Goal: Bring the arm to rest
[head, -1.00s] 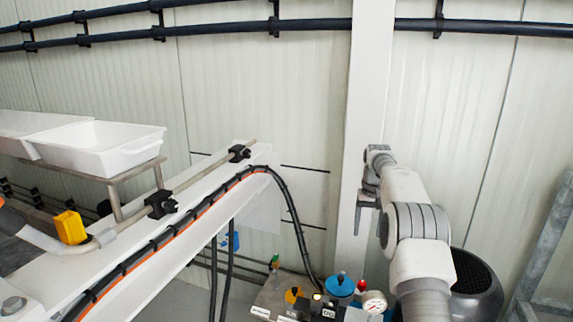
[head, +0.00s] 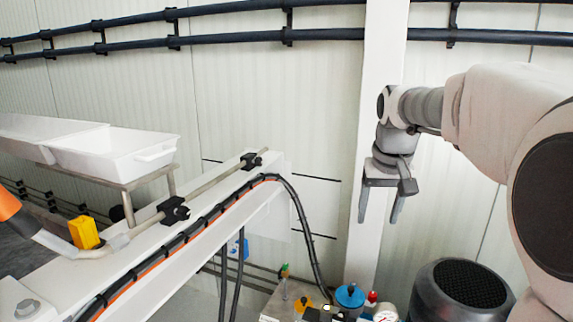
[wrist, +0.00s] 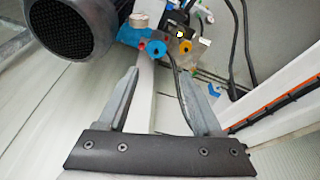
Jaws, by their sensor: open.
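My gripper (head: 378,205) hangs from my raised, bent arm at the right of the head view, fingers pointing down. It is in front of the white upright post and the pale wall panels. Its two fingers are apart with nothing between them. In the wrist view the open fingers (wrist: 160,90) point toward the pump unit with blue, orange and red caps (wrist: 160,45), which lies beyond and apart from them. In the head view that pump unit (head: 320,305) is at the bottom, below my gripper.
A dark-grilled motor (head: 462,290) stands below my arm. A white beam (head: 150,262) carries a black and orange cable at the left. White trays (head: 112,150) stand on a metal frame. Dark pipes (head: 230,38) run along the wall. Free air surrounds my gripper.

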